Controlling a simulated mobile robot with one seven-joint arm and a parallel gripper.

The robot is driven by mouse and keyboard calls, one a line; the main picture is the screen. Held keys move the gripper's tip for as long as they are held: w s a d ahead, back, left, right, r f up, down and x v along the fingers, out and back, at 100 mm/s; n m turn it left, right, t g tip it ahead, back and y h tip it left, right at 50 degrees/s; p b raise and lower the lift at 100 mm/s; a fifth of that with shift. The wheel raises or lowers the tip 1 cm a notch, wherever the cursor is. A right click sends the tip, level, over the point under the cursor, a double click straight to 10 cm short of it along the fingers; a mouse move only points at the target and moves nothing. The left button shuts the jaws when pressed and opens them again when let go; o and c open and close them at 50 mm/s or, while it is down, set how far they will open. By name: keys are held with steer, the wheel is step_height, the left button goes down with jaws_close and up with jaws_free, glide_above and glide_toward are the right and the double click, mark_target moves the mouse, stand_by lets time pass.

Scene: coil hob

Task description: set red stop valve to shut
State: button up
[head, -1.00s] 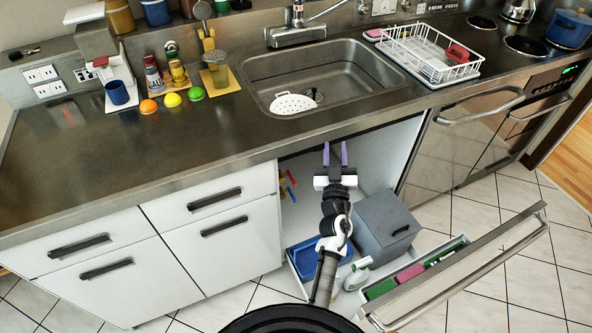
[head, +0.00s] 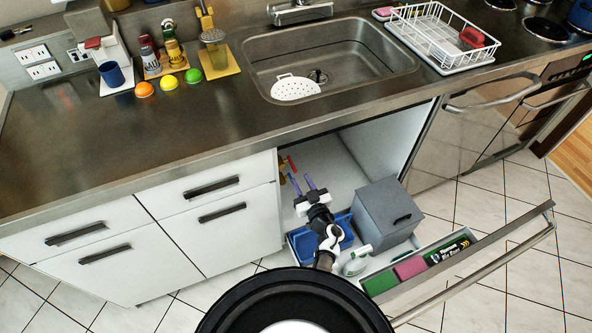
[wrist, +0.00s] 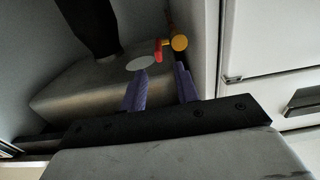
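The red stop valve (head: 291,163) is on the left inner side of the open cabinet under the sink, small in the head view. In the wrist view its red handle (wrist: 158,50) shows beside a round orange-yellow part (wrist: 179,42), just beyond the fingertips. My gripper (head: 301,177) is inside the cabinet opening, a little below and right of the valve. In the wrist view my gripper (wrist: 161,69) has its two purple fingers apart with nothing between them. I see no contact with the valve. The exact angle of the handle is too small to tell.
A grey lidded box (head: 383,222) and a blue bin (head: 336,238) stand below my gripper. The pulled-out drawer front (head: 470,252) holds sponges and a spray bottle (head: 356,261). The counter edge (head: 225,158) runs above. White drawers close off the left.

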mark_target(296, 171)
steer(key=shift+x, duration=2.8)
steer(key=shift+d, duration=0.1)
steer(key=shift+c, duration=0.4)
jaws_close()
